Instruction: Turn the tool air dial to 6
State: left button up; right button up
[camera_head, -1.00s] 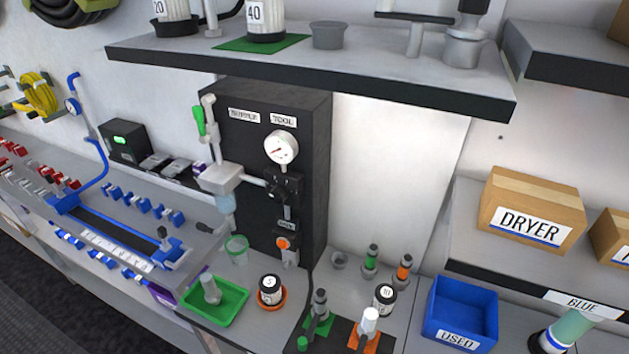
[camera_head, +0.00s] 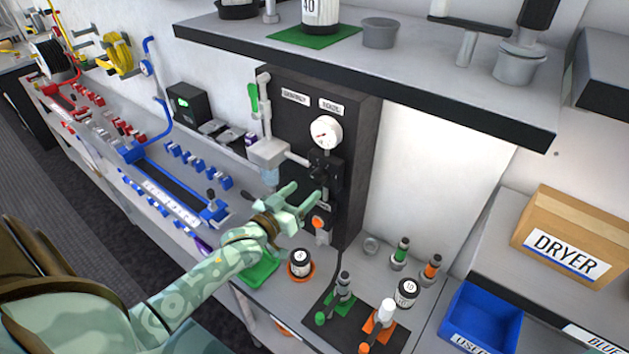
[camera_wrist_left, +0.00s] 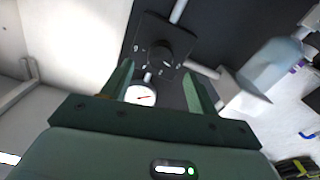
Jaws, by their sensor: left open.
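The tool air dial (camera_head: 320,168) is a black knob on a dark square plate, below the white round gauge (camera_head: 325,131) on the black panel. In the left wrist view the knob (camera_wrist_left: 160,52) shows its plate with small white marks, too small to read. The gauge (camera_wrist_left: 141,96) shows there between my fingers, with a red needle; its value cannot be read. My left gripper (camera_head: 306,190) is open and empty, just in front of and below the dial. In the left wrist view my fingers (camera_wrist_left: 158,70) point toward the knob and do not visibly touch it.
A grey pipe block (camera_head: 268,152) with a green-handled lever (camera_head: 253,102) is left of the dial. An orange knob (camera_head: 317,222) sits lower on the panel. A shelf (camera_head: 400,65) overhangs above. Bottles and a blue bin (camera_head: 485,320) stand on the bench to the right.

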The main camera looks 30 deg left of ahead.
aim_at(316, 180)
pick_arm(q)
jog(key=w, duration=0.5)
jog(key=shift+w+d, duration=0.15)
jog(key=shift+w, duration=0.1)
pick_arm(e)
jog(key=shift+d, duration=0.4)
pick_arm(q)
jog(key=c, duration=1)
pick_arm(e)
jog(key=shift+s, duration=0.1)
